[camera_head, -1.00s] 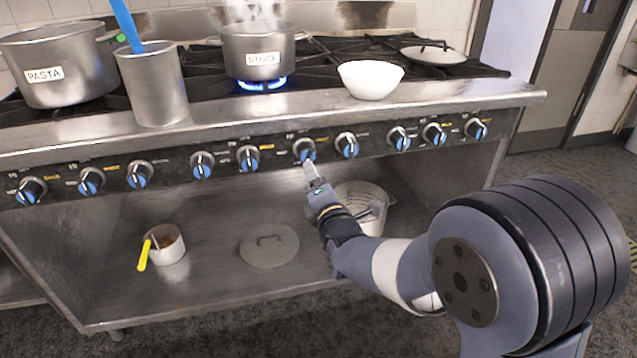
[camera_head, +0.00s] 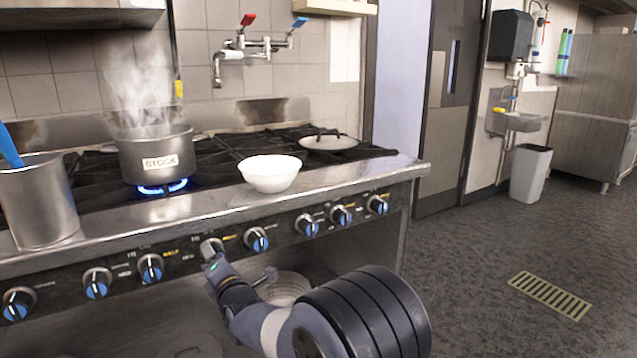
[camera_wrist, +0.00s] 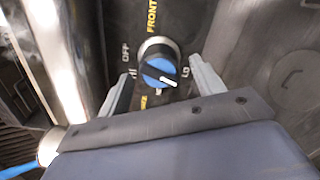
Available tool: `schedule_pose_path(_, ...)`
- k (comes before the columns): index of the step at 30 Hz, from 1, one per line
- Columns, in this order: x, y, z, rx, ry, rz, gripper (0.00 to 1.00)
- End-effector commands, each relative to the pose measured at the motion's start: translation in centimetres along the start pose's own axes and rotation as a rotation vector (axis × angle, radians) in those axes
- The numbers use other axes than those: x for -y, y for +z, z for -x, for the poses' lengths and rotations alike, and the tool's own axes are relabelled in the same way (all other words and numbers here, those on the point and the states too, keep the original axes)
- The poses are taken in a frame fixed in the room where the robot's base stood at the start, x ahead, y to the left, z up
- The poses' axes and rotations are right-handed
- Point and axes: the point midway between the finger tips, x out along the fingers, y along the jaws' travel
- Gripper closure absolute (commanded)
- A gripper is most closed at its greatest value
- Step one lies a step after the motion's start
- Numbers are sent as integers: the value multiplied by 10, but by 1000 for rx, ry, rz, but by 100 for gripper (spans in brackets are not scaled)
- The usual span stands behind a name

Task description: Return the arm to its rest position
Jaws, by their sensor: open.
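My arm reaches forward from the lower right in the head view, and my gripper (camera_head: 212,256) is at the front panel of the stove (camera_head: 330,188), in front of one control knob. In the wrist view my gripper (camera_wrist: 160,95) is open, its two fingers on either side of a blue-faced knob (camera_wrist: 159,66) and apart from it. The white pointer of that knob is turned toward the lower right. "OFF" and "FRONT" are printed near it.
A steaming pot marked STOCK (camera_head: 157,155) sits over a lit burner. A white bowl (camera_head: 270,173) is on the stove's front ledge, a metal container (camera_head: 40,205) at left, and a lid (camera_head: 328,142) at the back. Open floor (camera_head: 470,270) lies to the right.

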Motion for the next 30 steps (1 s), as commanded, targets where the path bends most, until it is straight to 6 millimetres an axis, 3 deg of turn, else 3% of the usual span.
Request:
schedule_pose_path(7, 0, 0, -14, 0, 0, 0, 37)
schedule_pose_path(19, 0, 0, -13, 0, 0, -8, 37)
schedule_pose_path(23, -1, 0, -7, -1, -1, -1, 37)
schedule_pose_path(30, -1, 0, 23, -1, -1, 0, 37)
